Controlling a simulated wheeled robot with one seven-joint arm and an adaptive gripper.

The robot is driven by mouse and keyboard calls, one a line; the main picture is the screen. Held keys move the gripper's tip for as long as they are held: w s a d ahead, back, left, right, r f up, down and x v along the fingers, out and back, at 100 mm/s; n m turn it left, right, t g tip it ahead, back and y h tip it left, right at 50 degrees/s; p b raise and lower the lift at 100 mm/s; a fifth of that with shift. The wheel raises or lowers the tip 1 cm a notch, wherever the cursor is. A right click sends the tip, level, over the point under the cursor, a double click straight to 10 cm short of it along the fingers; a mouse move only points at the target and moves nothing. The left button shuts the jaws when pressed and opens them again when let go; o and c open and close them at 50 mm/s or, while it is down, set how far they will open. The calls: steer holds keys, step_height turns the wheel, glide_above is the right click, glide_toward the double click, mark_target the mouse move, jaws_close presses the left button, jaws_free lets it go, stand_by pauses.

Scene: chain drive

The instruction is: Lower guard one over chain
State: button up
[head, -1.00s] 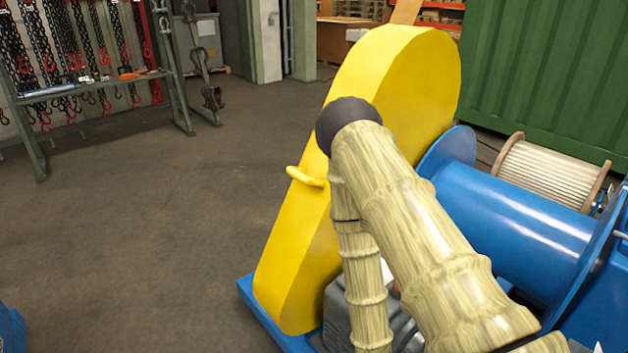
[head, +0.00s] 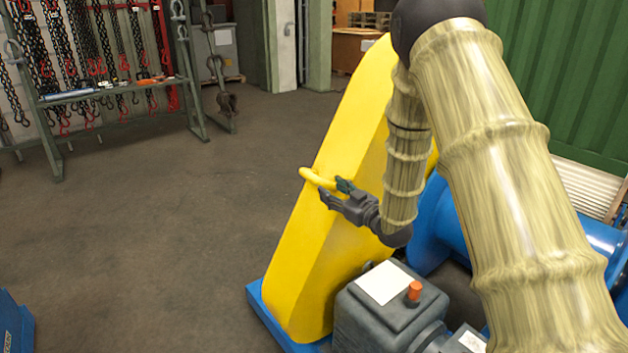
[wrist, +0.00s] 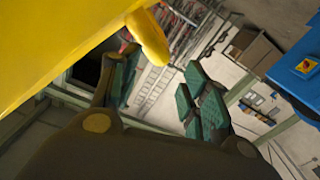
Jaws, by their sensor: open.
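The yellow guard (head: 340,235) is a tall rounded cover, its lower end at the blue base frame. The guard (wrist: 50,40) fills the upper left of the wrist view. The chain is hidden.
A grey motor housing (head: 388,300) with an orange cap stands on the blue base (head: 265,305), right of the guard. The blue drum (head: 430,225) is partly behind my arm. A chain rack (head: 110,88) stands far back left.

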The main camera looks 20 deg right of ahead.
mark_target(314, 179)
steer(key=p+x, duration=0.1)
steer(key=x, duration=0.8)
steer(key=shift+w+a+f, duration=0.1)
steer(key=shift+w, duration=0.1)
jaws_close()
